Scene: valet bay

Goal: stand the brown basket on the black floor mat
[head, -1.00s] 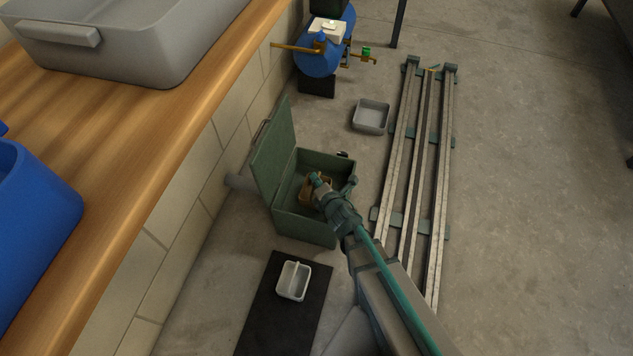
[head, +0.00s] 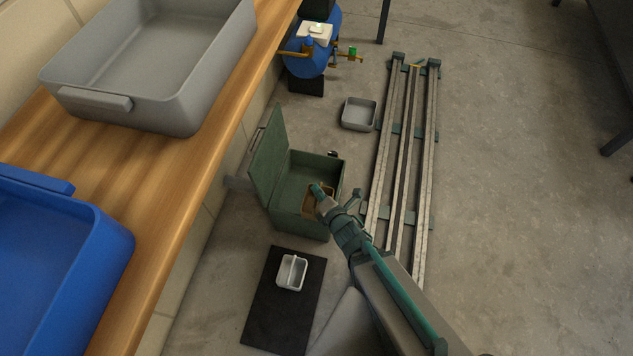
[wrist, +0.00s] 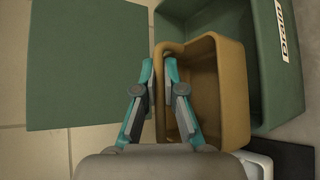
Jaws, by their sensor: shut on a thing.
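The brown basket (head: 312,205) shows in the head view in front of the mouth and front wall of the open green chest, partly hidden by my gripper (head: 322,194). In the wrist view the basket (wrist: 228,95) is an open, deep tan-brown box.
The green chest (head: 300,223) has its lid (head: 268,158) raised at left. Metal rails (head: 400,170) lie to the right. A grey bin (head: 359,114) and a blue compressor (head: 308,62) stand behind. A wooden bench (head: 150,255) overhangs at left. The mat's lower half is clear.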

